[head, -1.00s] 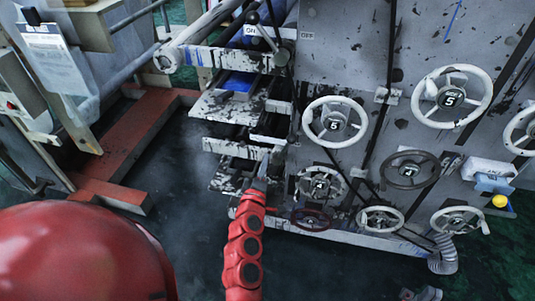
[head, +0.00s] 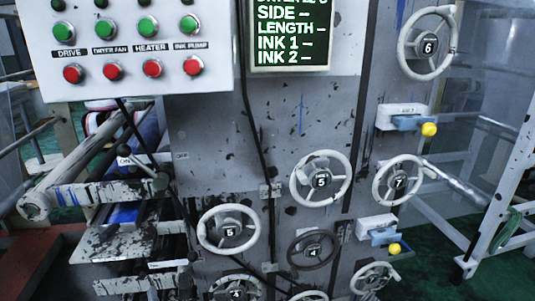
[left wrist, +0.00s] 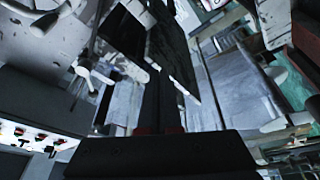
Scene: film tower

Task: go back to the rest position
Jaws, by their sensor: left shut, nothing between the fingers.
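My left gripper (left wrist: 160,80) shows in the left wrist view as dark fingers reaching up from the dark wrist body at the bottom edge. The fingers are shut with nothing between them, and their tips are hard to make out against the dark background. In the head view neither of my grippers can be seen. The press machine (head: 275,130) fills the head view, with numbered handwheels such as wheel 5 (head: 320,178).
A button panel (head: 130,45) with green and red buttons and a screen (head: 291,32) stand at the top. Rollers and a lever (head: 150,172) jut out at left. Yellow-knobbed boxes (head: 408,121) and a white frame (head: 495,190) are at right. Green floor (head: 430,265) shows at lower right.

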